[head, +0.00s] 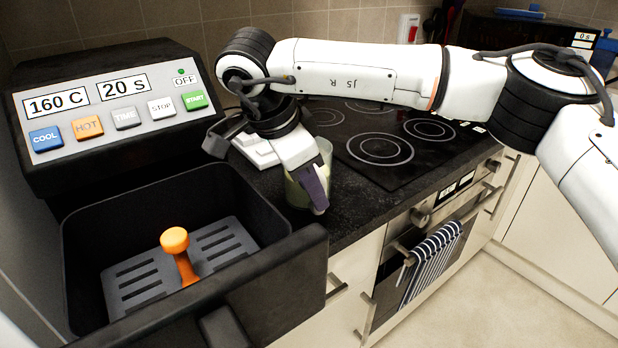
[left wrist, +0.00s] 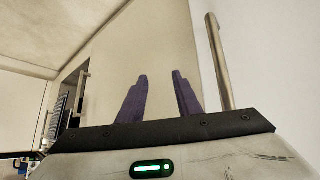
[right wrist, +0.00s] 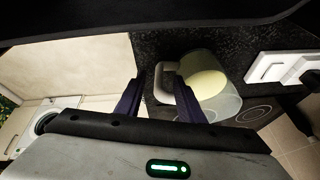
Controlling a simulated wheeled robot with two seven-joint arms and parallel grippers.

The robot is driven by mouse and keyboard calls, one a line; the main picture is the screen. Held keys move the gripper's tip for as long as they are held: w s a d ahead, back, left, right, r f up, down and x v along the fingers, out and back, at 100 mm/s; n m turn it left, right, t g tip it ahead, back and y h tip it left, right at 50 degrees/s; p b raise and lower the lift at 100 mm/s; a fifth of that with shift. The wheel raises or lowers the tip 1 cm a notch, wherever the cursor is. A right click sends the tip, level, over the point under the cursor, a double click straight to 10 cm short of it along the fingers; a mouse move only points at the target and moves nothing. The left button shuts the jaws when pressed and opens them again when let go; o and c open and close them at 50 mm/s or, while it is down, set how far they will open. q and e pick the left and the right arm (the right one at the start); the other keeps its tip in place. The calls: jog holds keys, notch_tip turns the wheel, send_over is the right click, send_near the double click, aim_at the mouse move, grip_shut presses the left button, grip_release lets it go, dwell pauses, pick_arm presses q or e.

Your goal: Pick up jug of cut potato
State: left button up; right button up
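The jug (head: 294,192) is a clear, tinted container standing on the dark worktop beside the fryer, partly hidden by my right gripper in the head view. In the right wrist view the jug (right wrist: 222,102) shows pale contents and a light handle (right wrist: 163,78). Single potato pieces cannot be made out. My right gripper (head: 318,190) is at the jug's near side. Its purple fingers (right wrist: 157,90) are apart, with the handle seen between and just beyond their tips; contact is unclear. My left gripper (left wrist: 160,84) is open and empty, facing a pale cupboard surface.
The fryer's open drawer (head: 85,232) with an orange-knobbed tray stands at left. The hob (head: 400,145) lies right, above an oven with a striped towel (head: 432,262). A metal bar handle (left wrist: 219,62) is beside my left gripper.

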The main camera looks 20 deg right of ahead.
jog(key=x, duration=0.5)
jog(key=shift+a+p, duration=0.2)
jog(key=shift+p, duration=0.1)
grip_shut()
